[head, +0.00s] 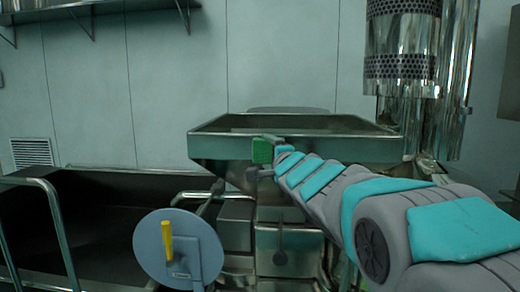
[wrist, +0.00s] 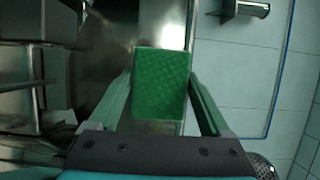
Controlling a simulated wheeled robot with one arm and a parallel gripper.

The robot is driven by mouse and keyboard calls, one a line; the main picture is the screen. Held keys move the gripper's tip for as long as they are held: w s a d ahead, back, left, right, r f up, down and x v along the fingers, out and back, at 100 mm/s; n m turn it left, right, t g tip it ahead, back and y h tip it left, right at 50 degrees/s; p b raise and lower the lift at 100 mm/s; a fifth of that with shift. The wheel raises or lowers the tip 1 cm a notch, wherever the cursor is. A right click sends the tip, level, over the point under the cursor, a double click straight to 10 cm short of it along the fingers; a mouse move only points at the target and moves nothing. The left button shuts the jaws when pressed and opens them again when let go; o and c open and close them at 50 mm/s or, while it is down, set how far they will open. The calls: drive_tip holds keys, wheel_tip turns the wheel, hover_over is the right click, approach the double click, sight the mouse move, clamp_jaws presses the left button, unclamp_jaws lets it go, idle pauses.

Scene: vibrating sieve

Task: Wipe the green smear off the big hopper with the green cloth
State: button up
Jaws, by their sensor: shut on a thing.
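The big hopper (head: 222,147) is a wide metal funnel with a broad rim in the middle of the head view. My gripper (head: 268,157) is at its front wall, left of the hopper's middle. It is shut on the green cloth (head: 262,151), a small thick textured block. In the wrist view the cloth (wrist: 161,82) sits between both fingers of my gripper (wrist: 161,92), with shiny metal behind it. I cannot tell whether the cloth touches the hopper wall. I see no green smear apart from the cloth; the cloth and arm hide part of the wall.
A grey-blue round disc with a yellow handle (head: 167,240) stands at the lower front. A dark metal trough (head: 110,185) with handrails (head: 60,230) is on the left. A perforated metal cylinder (head: 400,70) stands at the right. A wall shelf (head: 90,8) is high at the upper left.

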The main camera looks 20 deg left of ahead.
sight(299, 153)
drive_tip(key=shift+w+d, duration=0.1)
drive_tip(key=shift+d, duration=0.4)
drive_tip(key=shift+w+d+r+p, duration=0.1)
drive_tip(key=shift+w+d+p, duration=0.2)
drive_tip(key=shift+d+p, duration=0.6)
drive_tip(key=shift+w+d, duration=0.25)
drive_tip(key=shift+d, duration=0.6)
drive_tip(key=shift+w+d, duration=0.2)
drive_tip(key=shift+d, duration=0.7)
drive_tip(key=shift+w+d, duration=0.15)
drive_tip(key=shift+d, duration=0.7)
drive_tip(key=shift+a, duration=0.1)
drive_tip(key=shift+w, duration=0.1)
